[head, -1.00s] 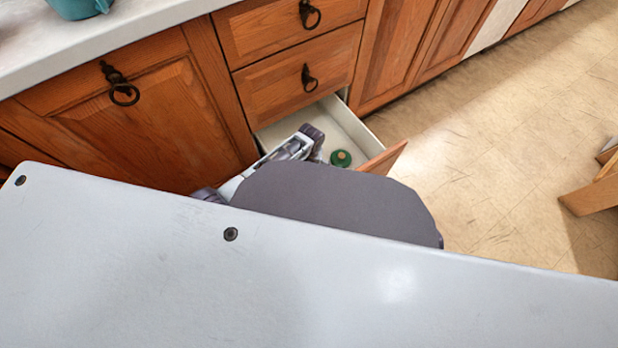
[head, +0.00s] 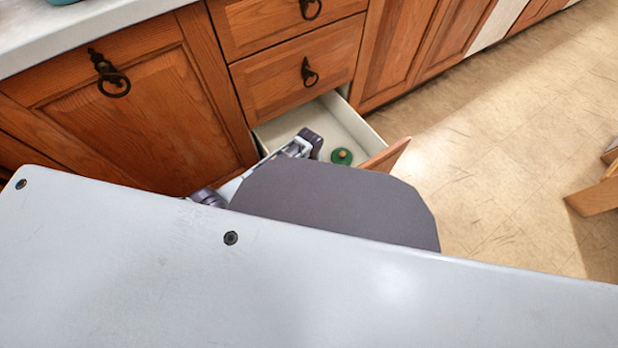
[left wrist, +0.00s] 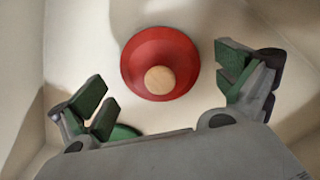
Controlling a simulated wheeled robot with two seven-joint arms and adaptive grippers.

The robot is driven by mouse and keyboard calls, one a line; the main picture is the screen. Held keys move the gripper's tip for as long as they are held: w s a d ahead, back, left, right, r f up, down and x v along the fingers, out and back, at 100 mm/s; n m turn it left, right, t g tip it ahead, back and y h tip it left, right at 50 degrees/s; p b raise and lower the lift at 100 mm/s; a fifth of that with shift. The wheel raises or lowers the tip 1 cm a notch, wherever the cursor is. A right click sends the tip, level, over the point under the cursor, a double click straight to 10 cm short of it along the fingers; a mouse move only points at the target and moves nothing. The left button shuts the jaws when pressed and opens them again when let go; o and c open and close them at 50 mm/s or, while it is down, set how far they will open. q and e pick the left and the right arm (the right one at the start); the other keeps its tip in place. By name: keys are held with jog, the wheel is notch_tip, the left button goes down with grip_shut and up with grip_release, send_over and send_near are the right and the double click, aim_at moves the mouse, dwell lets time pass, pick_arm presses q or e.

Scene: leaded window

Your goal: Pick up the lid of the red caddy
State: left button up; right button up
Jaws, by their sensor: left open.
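The red lid (left wrist: 160,50), round with a pale wooden knob (left wrist: 160,80), lies on the light floor of the open drawer (head: 348,128). It shows in the left wrist view only; in the head view my own arm and body hide it. My left gripper (left wrist: 168,86) is open above it, with one green-padded finger to each side of the lid and nothing between them in its grasp. The head view shows part of my left arm reaching into the drawer, but not the fingertips clearly. My right gripper is not in view. No red caddy body shows.
Drawer walls stand close around. Closed wooden cabinets (head: 120,120) and a countertop (head: 70,42) are beyond.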

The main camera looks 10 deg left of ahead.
pick_arm(q)
jog(key=shift+f, duration=0.4)
jog(key=c, duration=1.2)
jog(key=shift+c, duration=0.2)
